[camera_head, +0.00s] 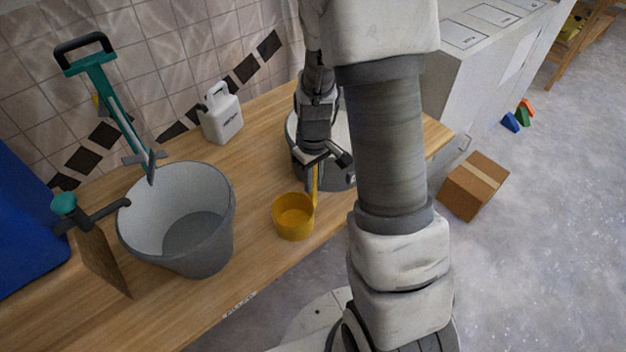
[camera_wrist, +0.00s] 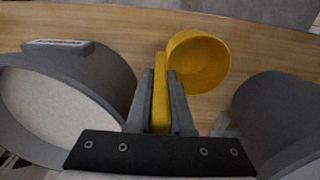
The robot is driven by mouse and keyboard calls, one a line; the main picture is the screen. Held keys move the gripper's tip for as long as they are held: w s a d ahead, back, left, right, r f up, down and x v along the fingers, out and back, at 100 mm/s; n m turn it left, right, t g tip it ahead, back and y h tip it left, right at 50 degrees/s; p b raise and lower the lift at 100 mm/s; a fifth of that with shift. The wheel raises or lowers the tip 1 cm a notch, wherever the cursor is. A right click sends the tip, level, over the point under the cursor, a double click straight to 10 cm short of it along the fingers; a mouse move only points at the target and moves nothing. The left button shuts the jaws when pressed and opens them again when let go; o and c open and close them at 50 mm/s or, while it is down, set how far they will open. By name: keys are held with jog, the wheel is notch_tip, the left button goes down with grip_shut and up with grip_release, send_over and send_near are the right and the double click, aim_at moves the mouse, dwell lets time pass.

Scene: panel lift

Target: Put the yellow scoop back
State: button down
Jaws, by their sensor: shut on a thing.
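The yellow scoop (camera_head: 293,217) is a round cup with an upright flat handle. My gripper (camera_head: 318,160) is shut on the handle, above the wooden bench near its front edge. In the wrist view the yellow handle stands between the two fingers of my gripper (camera_wrist: 160,105), and the scoop's cup (camera_wrist: 199,62) opens toward the camera. I cannot tell whether the cup touches the bench or hangs just above it.
A grey bucket (camera_head: 213,240) stands left of the scoop on the bench (camera_head: 262,160). A round grey container (camera_head: 337,180) stands behind my gripper, partly hidden by my arm. A white jug (camera_head: 221,118) is at the back. A cardboard box (camera_head: 474,187) lies on the floor at right.

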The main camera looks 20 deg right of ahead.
jog(key=shift+f, duration=0.1)
jog(key=c, duration=0.8)
grip_release()
notch_tip(320, 180, up, 12)
jog(key=shift+s+r+p, duration=0.1)
jog(key=shift+p, duration=1)
jog(key=s+a+r+m+t, duration=0.1)
jog(key=s+a+r+t, duration=0.1)
jog(key=s+r, duration=0.5)
jog(key=s+a+r+m+t, duration=0.2)
jog(key=s+a+r+t, duration=0.1)
jog(key=s+r, duration=0.5)
jog(key=shift+s+a+r+m, duration=0.2)
jog(key=shift+a+r+m, duration=0.15)
jog(key=shift+r, duration=0.35)
